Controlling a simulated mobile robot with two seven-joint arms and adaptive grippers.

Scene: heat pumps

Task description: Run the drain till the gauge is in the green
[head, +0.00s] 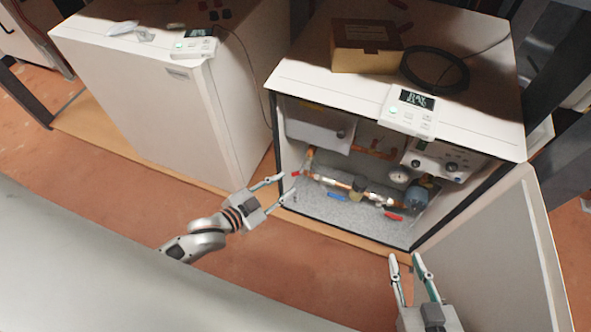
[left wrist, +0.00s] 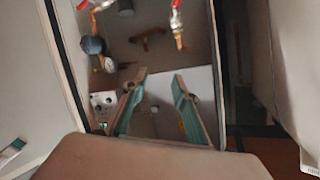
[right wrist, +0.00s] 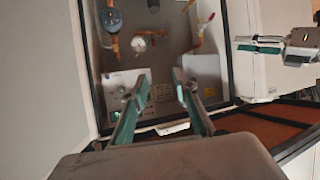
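The open heat pump cabinet (head: 345,228) stands at right in the head view, with copper pipework inside. A small round white gauge (head: 399,174) sits on the pipework; it also shows in the left wrist view (left wrist: 108,64). Its needle and green zone are too small to read. Red valve handles are at the left (head: 295,174) and lower right (head: 393,216); a blue handle (head: 337,197) lies between. I cannot tell which is the drain. My left gripper (head: 277,188) is open and empty by the cabinet's left edge. My right gripper (head: 406,256) is open and empty before the opening.
The cabinet's open door (head: 495,250) stands at the right. A cardboard box (head: 362,57), a black cable coil (head: 435,70) and a controller (head: 409,110) lie on top. A closed white unit (head: 160,95) stands to the left. Floor in front is clear.

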